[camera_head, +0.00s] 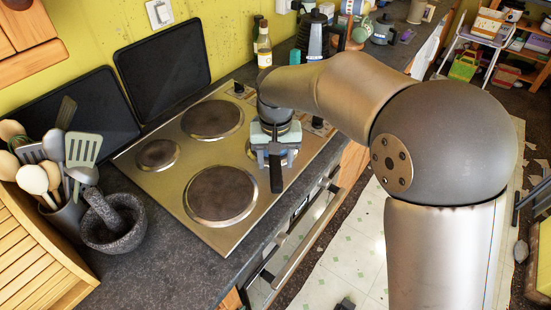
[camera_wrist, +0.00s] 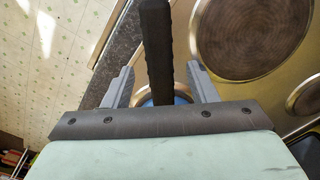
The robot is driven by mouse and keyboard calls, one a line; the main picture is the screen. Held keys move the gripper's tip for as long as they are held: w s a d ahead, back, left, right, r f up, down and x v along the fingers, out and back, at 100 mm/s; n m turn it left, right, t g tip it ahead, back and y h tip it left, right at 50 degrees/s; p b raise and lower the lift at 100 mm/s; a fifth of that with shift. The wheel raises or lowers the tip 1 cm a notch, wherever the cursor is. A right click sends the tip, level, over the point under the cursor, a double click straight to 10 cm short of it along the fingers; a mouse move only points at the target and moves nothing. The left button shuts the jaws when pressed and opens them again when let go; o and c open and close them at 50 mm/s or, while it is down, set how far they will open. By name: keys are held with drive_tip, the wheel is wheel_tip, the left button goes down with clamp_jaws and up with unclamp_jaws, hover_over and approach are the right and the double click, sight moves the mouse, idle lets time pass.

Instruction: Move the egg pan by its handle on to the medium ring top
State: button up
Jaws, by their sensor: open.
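The egg pan's dark handle (camera_head: 276,176) points toward the cooktop's front edge. In the wrist view the handle (camera_wrist: 157,45) runs between my fingers, with gaps on both sides. My gripper (camera_head: 275,155) is open around the handle, and it also shows in the wrist view (camera_wrist: 160,72). The pan body is mostly hidden under my gripper; a bit of blue and a pale rim (camera_wrist: 180,99) show. The ring under the pan is largely hidden.
A larger ring (camera_head: 220,193) and a small ring (camera_head: 157,153) are bare. A stone mortar (camera_head: 114,232) and a utensil pot (camera_head: 68,217) stand left of the cooktop (camera_head: 182,206). Bottles (camera_head: 264,45) and a moka pot (camera_head: 313,38) stand beyond it.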

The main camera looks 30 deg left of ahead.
drive_tip(key=shift+r+p, duration=0.5)
drive_tip(key=shift+r, duration=0.3)
wheel_tip(320, 180, up, 17)
drive_tip(key=b, duration=0.1)
drive_tip(key=shift+r, duration=0.2)
drive_tip(key=d+f+m, duration=0.1)
drive_tip(key=d+f, duration=0.1)
drive_tip(key=d, duration=0.9)
drive_tip(key=d+f+m, duration=0.2)
drive_tip(key=d+f, duration=0.1)
drive_tip(key=d, duration=0.8)
drive_tip(key=s+d+f+m, duration=0.1)
drive_tip(key=s+d+f, duration=0.5)
drive_tip(key=d, duration=0.3)
drive_tip(key=s+d+f+m, duration=0.2)
drive_tip(key=s+d+f, duration=0.4)
drive_tip(key=d, duration=0.3)
drive_tip(key=shift+s+t, duration=0.3)
drive_tip(key=shift+s, duration=0.6)
